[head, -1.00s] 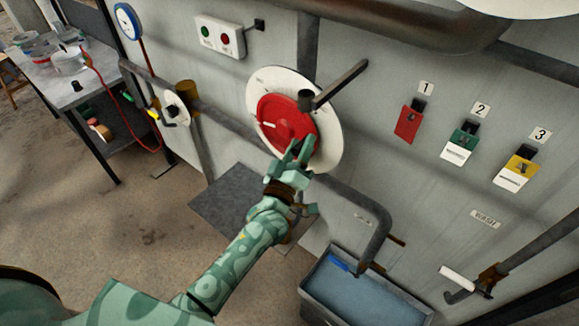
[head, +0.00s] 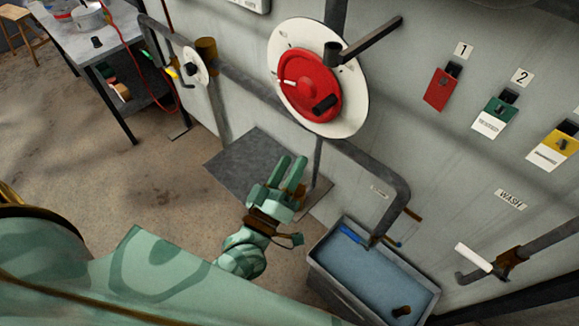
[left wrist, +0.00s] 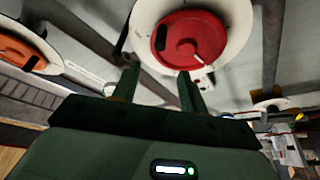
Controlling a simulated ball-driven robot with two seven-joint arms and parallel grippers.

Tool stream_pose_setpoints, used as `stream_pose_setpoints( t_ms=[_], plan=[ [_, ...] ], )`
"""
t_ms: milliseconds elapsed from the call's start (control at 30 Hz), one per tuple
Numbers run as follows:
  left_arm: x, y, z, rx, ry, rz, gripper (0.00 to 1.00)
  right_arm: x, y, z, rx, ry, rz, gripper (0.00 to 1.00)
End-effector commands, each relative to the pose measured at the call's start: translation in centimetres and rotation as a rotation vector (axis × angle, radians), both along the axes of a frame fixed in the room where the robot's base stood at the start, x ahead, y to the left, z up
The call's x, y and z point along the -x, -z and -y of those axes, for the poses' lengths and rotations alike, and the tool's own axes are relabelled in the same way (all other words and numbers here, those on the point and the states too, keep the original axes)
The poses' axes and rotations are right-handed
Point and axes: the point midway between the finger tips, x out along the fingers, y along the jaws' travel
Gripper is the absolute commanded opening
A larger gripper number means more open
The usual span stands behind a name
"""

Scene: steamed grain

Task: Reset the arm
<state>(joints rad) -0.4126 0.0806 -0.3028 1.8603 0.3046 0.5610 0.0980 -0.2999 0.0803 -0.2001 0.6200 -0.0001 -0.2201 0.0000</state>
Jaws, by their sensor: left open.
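My left gripper (head: 290,172) is open and empty in the head view. It is below the red dial, apart from it, in front of the grey wall and above a dark floor plate. The red dial (head: 300,84) sits on a white disc (head: 349,112) and has a black handle and a white mark. In the left wrist view the open fingers (left wrist: 158,85) point toward the red dial (left wrist: 182,38), with a gap between them and it. My right gripper is not in view.
A water-filled trough (head: 375,275) stands low at the right, with a bent pipe (head: 385,185) above it. Red, green and yellow tags (head: 440,90) hang on the wall. A table (head: 98,48) stands at the left. The floor plate (head: 238,165) lies below the dial.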

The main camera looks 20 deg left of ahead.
Motion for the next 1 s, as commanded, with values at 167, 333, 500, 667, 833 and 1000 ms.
stream_pose_setpoints(
  t_ms=[167,333,500,667,833,1000],
  plan=[
    [0.0,0.0,0.0,0.0,0.0,0.0,0.43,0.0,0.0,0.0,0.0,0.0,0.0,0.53],
    [-0.1,0.1,0.1,-0.008,0.001,-0.003,0.43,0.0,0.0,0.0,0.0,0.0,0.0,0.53],
    [0.1,5.4,1.5,-0.173,0.052,-0.149,0.43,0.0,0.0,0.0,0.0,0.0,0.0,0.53],
    [2.7,18.9,1.9,-0.428,0.14,-0.437,0.43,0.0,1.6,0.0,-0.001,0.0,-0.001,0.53],
    [8.6,33.9,0.3,-0.665,0.256,-0.743,0.43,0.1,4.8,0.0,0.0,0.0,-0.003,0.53],
    [17.0,47.1,-2.7,-0.863,0.387,-1.038,0.43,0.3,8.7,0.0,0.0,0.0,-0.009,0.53]
  ],
)
